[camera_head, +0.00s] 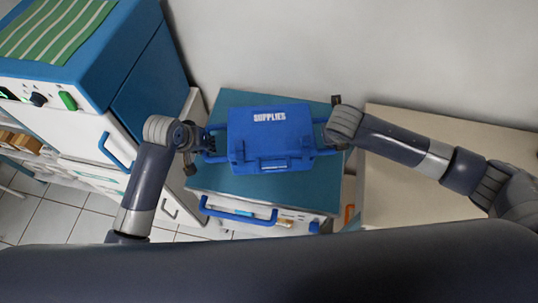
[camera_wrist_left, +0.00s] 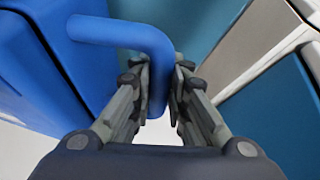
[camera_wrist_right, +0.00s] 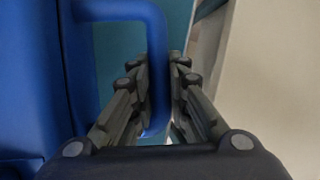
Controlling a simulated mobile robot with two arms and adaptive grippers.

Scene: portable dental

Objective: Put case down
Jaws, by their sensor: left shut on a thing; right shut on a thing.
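The blue supplies case (camera_head: 268,143), with white lettering on its lid, is over the teal top (camera_head: 231,98) of a small cabinet. I cannot tell from above whether it touches the top. My left gripper (camera_head: 205,140) is at the case's left side. In the left wrist view, this gripper (camera_wrist_left: 160,85) is shut on the case's blue side handle (camera_wrist_left: 125,32). My right gripper (camera_head: 328,133) is at the right side. In the right wrist view, this gripper (camera_wrist_right: 162,85) is shut on the other side handle (camera_wrist_right: 120,12). The case's lid is closed.
A taller white unit with a blue top (camera_head: 95,45) stands at the left, with a striped green cloth (camera_head: 55,28) on it. A beige counter (camera_head: 420,195) is at the right. A white wall is behind. The cabinet has a blue front handle (camera_head: 238,215).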

